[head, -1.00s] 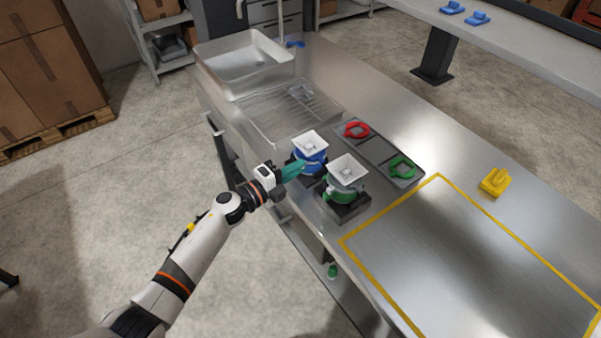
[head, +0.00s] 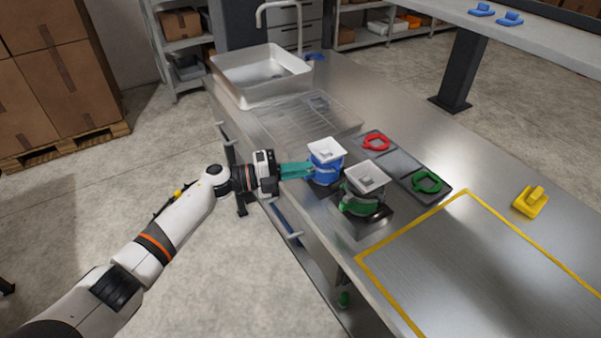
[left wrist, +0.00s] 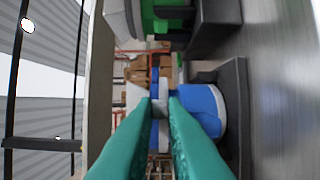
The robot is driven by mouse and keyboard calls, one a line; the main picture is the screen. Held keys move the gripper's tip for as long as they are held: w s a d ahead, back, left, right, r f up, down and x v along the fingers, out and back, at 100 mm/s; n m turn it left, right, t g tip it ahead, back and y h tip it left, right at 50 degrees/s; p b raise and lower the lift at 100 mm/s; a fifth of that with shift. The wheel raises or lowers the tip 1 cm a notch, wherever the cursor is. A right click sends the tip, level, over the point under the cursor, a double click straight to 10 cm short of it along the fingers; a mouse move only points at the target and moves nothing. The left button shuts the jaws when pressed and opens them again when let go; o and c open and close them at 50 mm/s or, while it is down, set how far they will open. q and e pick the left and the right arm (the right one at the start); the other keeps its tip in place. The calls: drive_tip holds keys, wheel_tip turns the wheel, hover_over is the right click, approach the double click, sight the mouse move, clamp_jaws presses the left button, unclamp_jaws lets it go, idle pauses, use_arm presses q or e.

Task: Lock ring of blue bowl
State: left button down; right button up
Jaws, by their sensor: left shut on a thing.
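The blue bowl (head: 326,169) stands on a dark base in the dispenser row, with a white square hopper (head: 326,150) on top. It shows sideways in the left wrist view (left wrist: 203,108). My left gripper (head: 310,170) reaches in from the left at the bowl's upper side. In the left wrist view its teal fingers (left wrist: 160,106) are shut on a small grey-and-blue piece beside the bowl, seemingly the lock ring's tab (left wrist: 160,108). The rest of the ring is hard to make out. My right gripper is not in view.
A green bowl (head: 358,203) with a white hopper stands close in front. A dark tray (head: 402,166) behind holds a red ring (head: 376,141) and a green ring (head: 427,182). A sink (head: 262,90) lies further back. The yellow-marked area (head: 480,265) is clear.

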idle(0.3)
use_arm(q)
drive_tip(key=c, duration=1.7)
unclamp_jaws()
drive_tip(key=shift+c, duration=0.2)
drive_tip(key=b+v, duration=0.3)
drive_tip(key=v, duration=0.9)
